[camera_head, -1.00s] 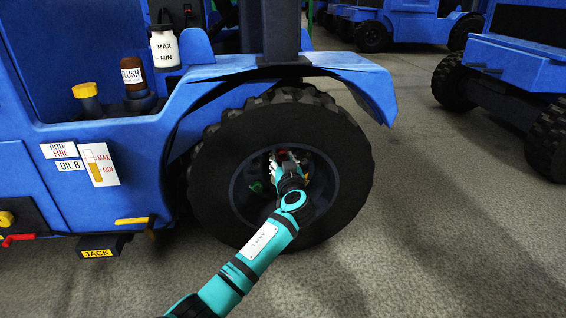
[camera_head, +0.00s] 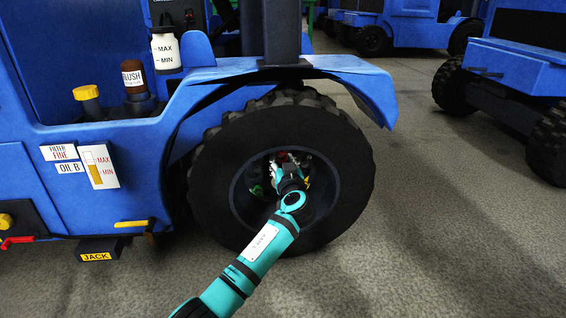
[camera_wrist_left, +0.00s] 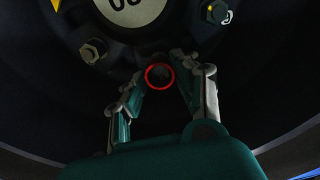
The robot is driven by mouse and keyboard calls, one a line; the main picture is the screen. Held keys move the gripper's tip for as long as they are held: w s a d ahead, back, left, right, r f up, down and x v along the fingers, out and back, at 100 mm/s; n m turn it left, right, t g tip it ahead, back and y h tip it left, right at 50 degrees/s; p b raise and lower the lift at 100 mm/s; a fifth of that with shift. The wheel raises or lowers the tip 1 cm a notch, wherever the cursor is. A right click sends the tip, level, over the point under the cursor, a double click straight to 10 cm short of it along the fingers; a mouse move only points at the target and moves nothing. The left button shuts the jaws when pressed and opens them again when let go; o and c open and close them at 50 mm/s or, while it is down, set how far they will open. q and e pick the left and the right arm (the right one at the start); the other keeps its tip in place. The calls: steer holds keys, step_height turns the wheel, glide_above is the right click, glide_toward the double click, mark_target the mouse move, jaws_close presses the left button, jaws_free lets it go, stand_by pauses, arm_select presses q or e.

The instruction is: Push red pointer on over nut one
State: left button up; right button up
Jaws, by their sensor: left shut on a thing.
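The wheel (camera_head: 220,150) of the blue vehicle fills the middle of the head view, and my left arm reaches into its dark hub. My left gripper (camera_head: 281,162) is small there and partly hides the hub. In the left wrist view, my left gripper (camera_wrist_left: 160,80) has its fingertips on either side of a red ring, the red pointer (camera_wrist_left: 147,77), and is shut on it. The ring faces the hub; something dim shows through it, and I cannot tell whether it is around a nut. Hex nuts show at left (camera_wrist_left: 93,51) and upper right (camera_wrist_left: 215,12). My right gripper is not in view.
A round white plate (camera_wrist_left: 130,8) with dark marks sits at the hub centre. A yellow piece (camera_wrist_left: 55,4) shows at the upper left. The dark rim surrounds the gripper. In the head view, a blue fender (camera_head: 330,66) overhangs the tyre, with open floor (camera_head: 430,220) to the right.

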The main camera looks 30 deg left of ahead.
arm_select(q)
steer(key=shift+b+x, duration=0.9)
steer(key=shift+x, duration=0.35)
stand_by(0.7)
steer(key=o, duration=0.9)
steer(key=shift+o, duration=0.2)
steer(key=shift+p+v, duration=0.7)
steer(key=shift+v, duration=1)
steer(key=shift+p+v, duration=0.65)
steer(key=shift+v, duration=2.2)
